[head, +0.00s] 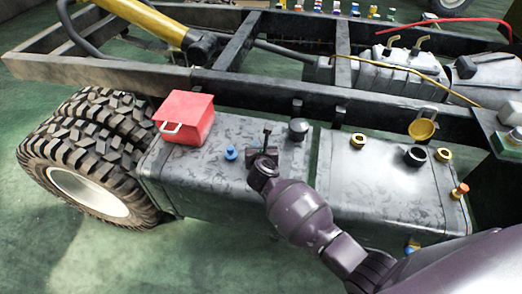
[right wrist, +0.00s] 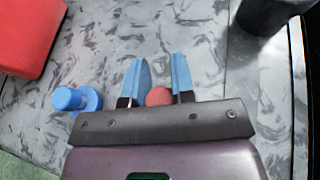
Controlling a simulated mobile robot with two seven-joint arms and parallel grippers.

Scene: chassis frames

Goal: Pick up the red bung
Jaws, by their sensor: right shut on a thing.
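The red bung (right wrist: 159,96) shows in the right wrist view as a small round red piece between the two blue fingers of my right gripper (right wrist: 160,72). The fingers are closed on its sides, and the gripper body hides part of it. In the head view my right gripper (head: 263,150) is over the left grey tank (head: 190,172), and the bung is hidden there. I cannot tell whether the bung touches the tank top. My left gripper is not in view.
A blue bung (head: 231,153) stands just left of my right gripper. A red box with a handle (head: 185,118) sits farther left, and a black cap (head: 298,129) stands to the right. The right tank carries a yellow funnel (head: 422,128). Chassis rails run behind.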

